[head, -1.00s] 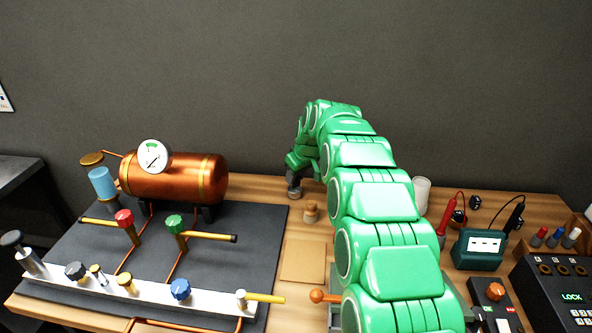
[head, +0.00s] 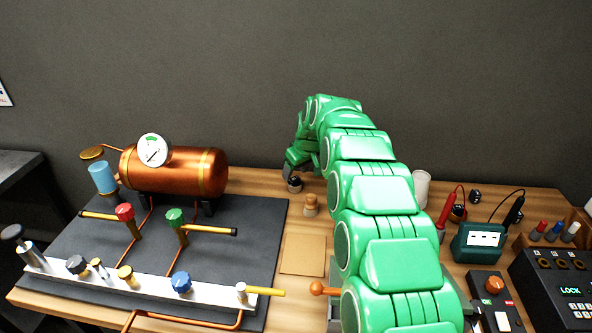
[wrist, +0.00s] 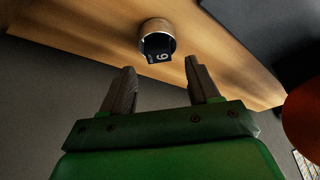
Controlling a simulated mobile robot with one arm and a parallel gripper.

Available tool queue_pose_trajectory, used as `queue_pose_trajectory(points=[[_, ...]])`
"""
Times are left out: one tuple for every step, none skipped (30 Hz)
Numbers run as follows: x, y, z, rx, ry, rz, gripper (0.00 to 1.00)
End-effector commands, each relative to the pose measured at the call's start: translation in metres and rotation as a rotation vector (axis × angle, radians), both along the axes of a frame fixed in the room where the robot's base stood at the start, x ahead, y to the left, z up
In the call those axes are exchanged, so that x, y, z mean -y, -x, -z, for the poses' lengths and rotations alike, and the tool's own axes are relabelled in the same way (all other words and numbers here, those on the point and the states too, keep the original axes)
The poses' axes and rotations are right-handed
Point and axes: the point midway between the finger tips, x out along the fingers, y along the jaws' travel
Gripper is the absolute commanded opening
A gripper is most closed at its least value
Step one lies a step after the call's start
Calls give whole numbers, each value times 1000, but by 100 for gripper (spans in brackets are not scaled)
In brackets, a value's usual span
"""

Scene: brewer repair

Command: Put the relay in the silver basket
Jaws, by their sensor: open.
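The relay, a small dark block with a pale number on it (wrist: 159,49), sits in a small round silver basket (wrist: 146,27) in the wrist view. In the head view the dark block (head: 295,180) shows in the basket (head: 294,189) at the back of the table, right of the copper tank. My gripper (wrist: 160,82) is open, and nothing is between its fingers. The basket and block lie beyond the fingertips, apart from them. In the head view my gripper (head: 289,172) is partly hidden by my green arm, just above and beside the basket.
A copper tank (head: 175,172) stands on the dark mat to the left. A wooden stopper-like piece (head: 311,205) stands in front of the basket. A white cup (head: 421,188), dark cubes (head: 475,196) and a teal meter (head: 480,246) are to the right.

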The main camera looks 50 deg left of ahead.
Motion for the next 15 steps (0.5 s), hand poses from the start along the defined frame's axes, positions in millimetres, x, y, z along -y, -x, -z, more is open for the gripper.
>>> queue_pose_trajectory(points=[[0,0,0,0,0,0,60],[0,0,0,0,0,0,60],[0,0,0,0,0,0,60],[0,0,0,0,0,0,60],[0,0,0,0,0,0,60],[0,0,-1,0,0,0,60],[0,0,-3,0,0,0,60],[0,0,-4,1,-1,0,60],[0,0,-7,1,-1,0,60],[0,-1,-10,1,-1,0,60],[0,-1,-13,0,0,0,60],[0,-1,-16,0,0,0,60],[1,-1,-20,-1,1,1,60],[1,-1,-23,-1,1,1,60],[1,-1,-28,-2,1,1,60]])
